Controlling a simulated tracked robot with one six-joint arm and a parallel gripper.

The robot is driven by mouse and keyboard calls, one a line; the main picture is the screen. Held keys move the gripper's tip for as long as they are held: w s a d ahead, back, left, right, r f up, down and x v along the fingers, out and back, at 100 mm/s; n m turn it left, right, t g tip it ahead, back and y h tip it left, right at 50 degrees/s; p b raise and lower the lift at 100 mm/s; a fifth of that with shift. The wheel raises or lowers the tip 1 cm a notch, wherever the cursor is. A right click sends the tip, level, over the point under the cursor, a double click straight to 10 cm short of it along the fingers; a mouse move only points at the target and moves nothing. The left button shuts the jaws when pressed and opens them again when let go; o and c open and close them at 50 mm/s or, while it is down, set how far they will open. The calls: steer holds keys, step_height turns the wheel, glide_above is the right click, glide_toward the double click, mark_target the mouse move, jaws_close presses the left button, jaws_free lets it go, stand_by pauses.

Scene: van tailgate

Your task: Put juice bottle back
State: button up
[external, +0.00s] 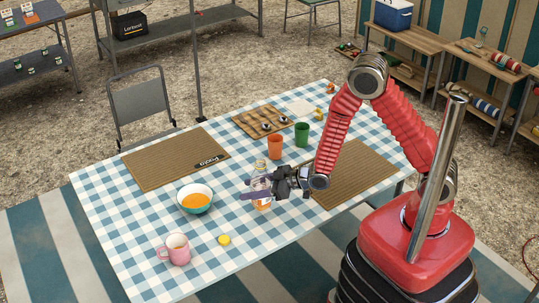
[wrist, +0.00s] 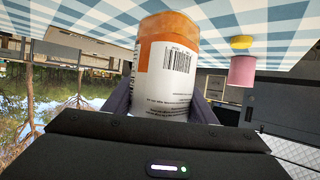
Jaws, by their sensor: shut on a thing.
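My gripper (external: 258,189) is shut on the juice bottle (external: 262,204), which has an orange and white label. The bottle also shows in the wrist view (wrist: 165,68), between my two fingers, with its barcode facing the camera. The wrist view is upside down, and the bottle's orange end points toward the checked tablecloth. My fingers hide part of the bottle in the external view. I cannot tell whether the bottle touches the table.
On the checked table (external: 130,215) stand a bowl of orange food (external: 195,202), a pink mug (external: 175,250) and a small yellow thing (external: 224,239). Behind my gripper are an orange cup (external: 275,147) and a green cup (external: 301,135). A brown placemat (external: 175,160) lies at the left.

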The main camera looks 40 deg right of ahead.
stand_by(0.3)
steer(key=shift+f, duration=2.05)
steer(key=shift+f, duration=0.1)
steer(key=o, duration=1.3)
steer(key=shift+c, duration=0.2)
steer(key=shift+v, duration=3.8)
